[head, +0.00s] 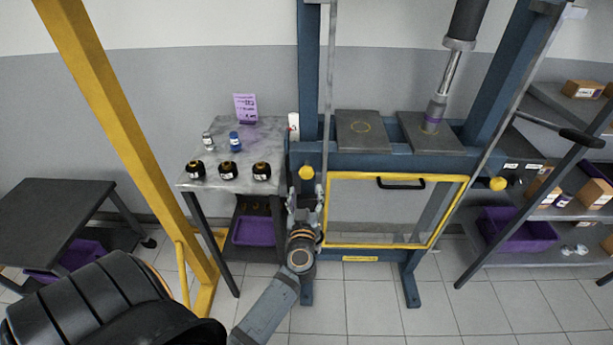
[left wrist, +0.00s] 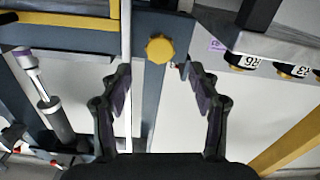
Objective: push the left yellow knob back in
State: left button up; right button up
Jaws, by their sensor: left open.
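The left yellow knob (head: 306,172) sits on the blue press frame (head: 350,162), at the upper left corner of the yellow-edged guard door (head: 395,178). My left gripper (head: 305,192) is open and empty, just below the knob in the head view. In the left wrist view the knob (left wrist: 160,49) shows beyond and between the two open fingers (left wrist: 157,80), apart from them. How far the knob stands out from the frame I cannot tell. Another yellow knob (head: 498,183) is at the door's right side. My right gripper is not in view.
A grey table (head: 220,150) with several black parts, two small bottles and a purple card stands left of the press. A yellow post (head: 130,130) rises further left. Shelves (head: 560,210) with boxes and a purple bin stand at right. The floor before the press is clear.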

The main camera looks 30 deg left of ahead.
aim_at(307, 175)
pick_arm(q)
jog(key=x, duration=0.7)
jog(key=shift+w, duration=0.15)
grip_shut()
